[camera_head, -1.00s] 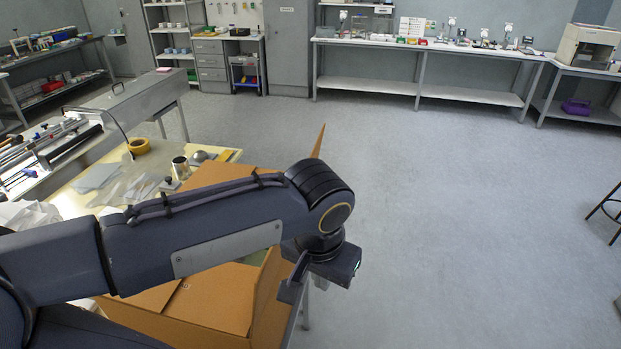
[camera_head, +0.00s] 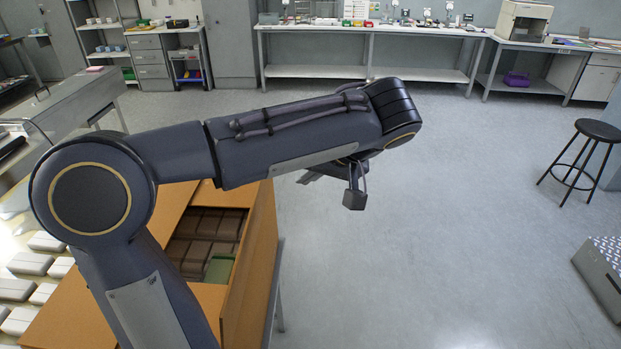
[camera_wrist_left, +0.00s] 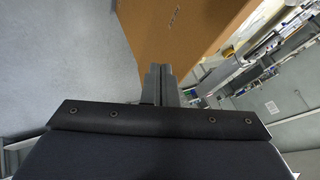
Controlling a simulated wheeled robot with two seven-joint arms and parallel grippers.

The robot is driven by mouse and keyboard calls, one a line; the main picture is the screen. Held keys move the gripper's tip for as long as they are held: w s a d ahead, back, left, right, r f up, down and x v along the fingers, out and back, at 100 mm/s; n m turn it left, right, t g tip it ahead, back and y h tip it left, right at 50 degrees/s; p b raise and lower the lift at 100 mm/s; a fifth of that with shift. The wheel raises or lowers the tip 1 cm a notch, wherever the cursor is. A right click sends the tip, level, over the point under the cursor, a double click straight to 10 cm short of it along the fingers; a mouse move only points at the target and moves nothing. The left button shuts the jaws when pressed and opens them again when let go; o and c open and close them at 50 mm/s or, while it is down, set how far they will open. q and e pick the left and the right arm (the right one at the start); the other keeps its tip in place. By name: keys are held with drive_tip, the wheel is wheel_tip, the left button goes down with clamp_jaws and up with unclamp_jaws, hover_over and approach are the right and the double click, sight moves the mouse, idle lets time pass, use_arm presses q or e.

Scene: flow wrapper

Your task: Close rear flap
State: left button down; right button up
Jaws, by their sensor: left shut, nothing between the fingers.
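The open cardboard box (camera_head: 262,255) stands below my left arm in the head view. Brown packs (camera_head: 205,232) and a green item (camera_head: 219,268) show inside it. A cardboard flap (camera_head: 170,215) lies on the left of the opening. The arm covers the box's far edge, so I cannot tell how the rear flap stands. My left gripper (camera_head: 350,198) is to the right of the box, past its right wall, and apart from it. In the left wrist view its fingers (camera_wrist_left: 160,85) are together and empty, with a brown cardboard panel (camera_wrist_left: 185,35) beyond them.
Pale wrapped packs (camera_head: 32,263) lie on the table left of the box. A metal machine (camera_head: 85,105) stands at the left. The floor right of the box is clear up to a black stool (camera_head: 597,130) and a grey box-like unit (camera_head: 603,270).

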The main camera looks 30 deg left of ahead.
sight(261, 191)
use_arm(q)
drive_tip(key=s+a+f+b, duration=0.1)
drive_tip(key=a+f+b, duration=0.2)
drive_tip(key=a, duration=0.3)
drive_tip(key=shift+s+a, duration=0.2)
drive_tip(key=shift+a, duration=0.15)
use_arm(e)
wheel_tip(261, 191, down, 4)
drive_tip(key=shift+f, duration=0.1)
use_arm(q)
drive_tip(key=shift+s+a+f, duration=0.1)
